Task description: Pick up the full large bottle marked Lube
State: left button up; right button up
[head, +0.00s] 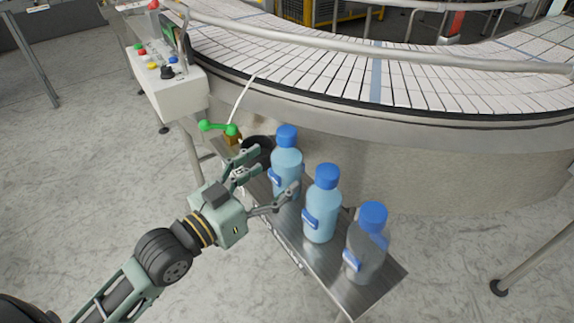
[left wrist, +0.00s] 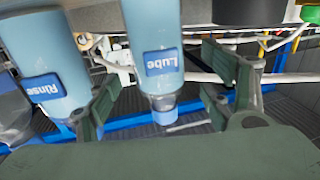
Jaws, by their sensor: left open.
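My left gripper (head: 271,177) is open and sideways, with one finger on each side of the Lube bottle. The left gripper (left wrist: 165,95) also shows open in the wrist view; I cannot tell whether either finger touches the bottle. My right gripper is not in view.
The blue Rinse bottle (head: 322,205) stands close beside it, near one finger. A clear grey bottle (head: 366,245) stands nearer the shelf's near end. A black cup (head: 257,152) and green-handled valve (head: 215,127) are behind. The curved conveyor (head: 330,70) rises beyond the shelf (head: 375,297).

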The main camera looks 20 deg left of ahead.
aim_at(275, 172)
pick_arm(q)
jog(key=p+x, duration=0.1)
jog(key=x, duration=0.3)
jog(key=shift+w+d+r, duration=0.1)
jog(key=shift+w+d, duration=0.15)
jog(key=shift+w, duration=0.1)
jog(key=c, duration=1.5)
jog(key=shift+c, duration=1)
